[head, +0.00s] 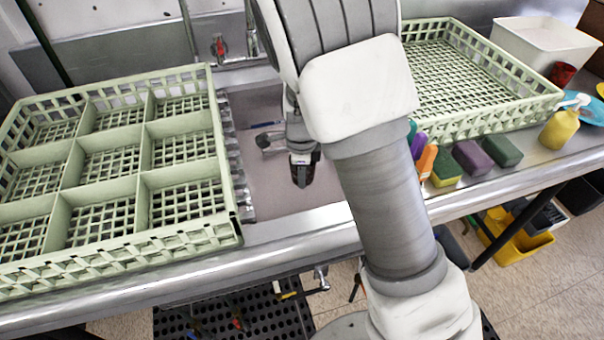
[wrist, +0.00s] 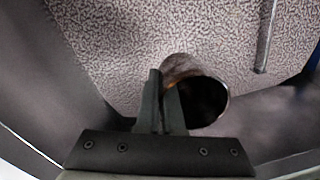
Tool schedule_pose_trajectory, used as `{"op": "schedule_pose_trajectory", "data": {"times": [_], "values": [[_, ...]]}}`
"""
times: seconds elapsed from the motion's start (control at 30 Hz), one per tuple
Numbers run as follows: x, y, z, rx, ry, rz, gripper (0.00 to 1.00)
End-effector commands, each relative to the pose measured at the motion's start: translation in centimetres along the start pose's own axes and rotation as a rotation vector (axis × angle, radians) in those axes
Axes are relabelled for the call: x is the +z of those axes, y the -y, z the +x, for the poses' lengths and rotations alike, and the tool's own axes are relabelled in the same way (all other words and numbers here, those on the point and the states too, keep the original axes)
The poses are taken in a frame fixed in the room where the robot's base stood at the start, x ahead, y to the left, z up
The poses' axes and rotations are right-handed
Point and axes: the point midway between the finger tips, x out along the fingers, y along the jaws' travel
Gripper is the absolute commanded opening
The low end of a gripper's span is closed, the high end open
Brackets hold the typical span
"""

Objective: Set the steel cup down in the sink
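My gripper (head: 301,160) points down inside the outline of the sink (head: 272,192). In the wrist view its two fingers (wrist: 161,95) are close together at the left side of the steel cup (wrist: 212,82), pinching its wall near the rim. The cup's round mouth faces the camera and its inside is dark. In the head view the cup (head: 302,174) is a small dark shape under the gripper. The speckled sink floor (wrist: 130,40) shows beyond it. I cannot tell whether the cup touches that floor.
A green divided rack (head: 139,185) stands left of the sink, and a green open rack (head: 487,122) stands right. Several sponges (head: 446,167) and a yellow bottle (head: 560,129) are on the right counter. A thin metal rod (wrist: 266,38) shows in the wrist view. The sink floor around the cup looks mostly clear.

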Motion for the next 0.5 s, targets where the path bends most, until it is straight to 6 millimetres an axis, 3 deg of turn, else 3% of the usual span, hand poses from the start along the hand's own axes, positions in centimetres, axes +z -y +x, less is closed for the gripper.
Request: {"op": "schedule_pose_trajectory", "data": {"times": [0.5], "values": [[0.0, -0.5, 6.7, 0.001, -0.001, 0.001, 0.0]]}}
